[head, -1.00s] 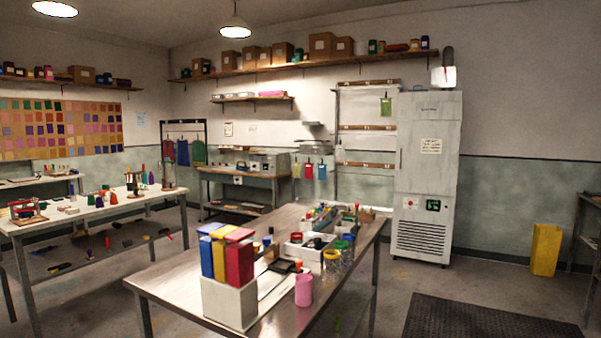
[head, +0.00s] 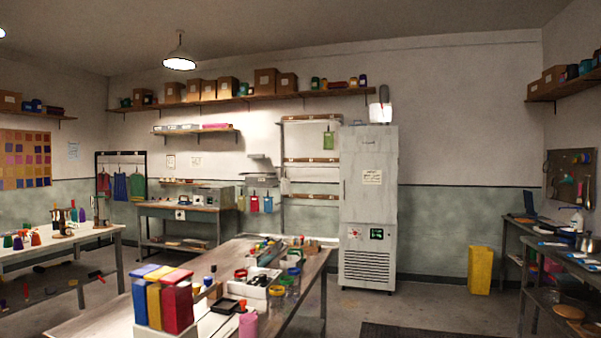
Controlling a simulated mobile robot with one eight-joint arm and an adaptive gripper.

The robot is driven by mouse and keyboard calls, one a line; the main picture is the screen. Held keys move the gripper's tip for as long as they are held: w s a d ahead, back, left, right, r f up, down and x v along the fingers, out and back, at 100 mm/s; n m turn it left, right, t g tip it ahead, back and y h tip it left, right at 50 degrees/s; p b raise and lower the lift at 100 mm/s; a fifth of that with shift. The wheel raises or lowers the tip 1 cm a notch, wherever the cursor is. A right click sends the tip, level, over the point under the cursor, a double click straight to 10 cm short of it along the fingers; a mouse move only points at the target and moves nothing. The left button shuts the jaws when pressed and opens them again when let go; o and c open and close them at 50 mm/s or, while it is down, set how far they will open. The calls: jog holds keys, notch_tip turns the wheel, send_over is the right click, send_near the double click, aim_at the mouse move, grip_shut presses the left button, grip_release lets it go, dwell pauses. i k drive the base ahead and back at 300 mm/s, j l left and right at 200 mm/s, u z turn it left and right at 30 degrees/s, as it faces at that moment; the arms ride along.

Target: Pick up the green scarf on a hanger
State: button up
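A green scarf (head: 137,186) hangs at the right end of a dark hanging rack (head: 147,160) by the back wall in the head view, beside a blue scarf (head: 121,186) and a red one (head: 103,185). Hangers are too small to make out clearly. Another green hanging piece (head: 328,138) is higher on the wall rack left of the grey cabinet. I cannot tell from the picture which green piece is the scarf on a hanger. My gripper is not in view.
A metal table (head: 318,262) with colored boxes (head: 178,303) and jars fills the front middle. A white-topped table (head: 90,240) stands left, and a grey cabinet (head: 368,215) at the back. Open floor (head: 430,305) lies right of the table, near a yellow bin (head: 481,270).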

aim_at(328, 136)
jog(key=z, duration=0.35)
jog(key=i+z, duration=0.15)
jog(key=i, duration=3.45)
jog(key=i+u, duration=0.15)
jog(key=i, duration=0.6)
jog(key=i+u, duration=0.1)
jog(key=i, duration=0.65)
jog(key=i+l+u, duration=0.15)
jog(key=i, duration=0.6)
jog(key=i+j+u, duration=0.2)
jog(key=i, duration=0.4)
jog(key=i+l+u, duration=0.2)
jog(key=i, duration=0.4)
jog(key=i+u, duration=0.15)
jog(key=i, duration=0.45)
jog(key=i+l+u, duration=0.2)
jog(key=i, duration=0.4)
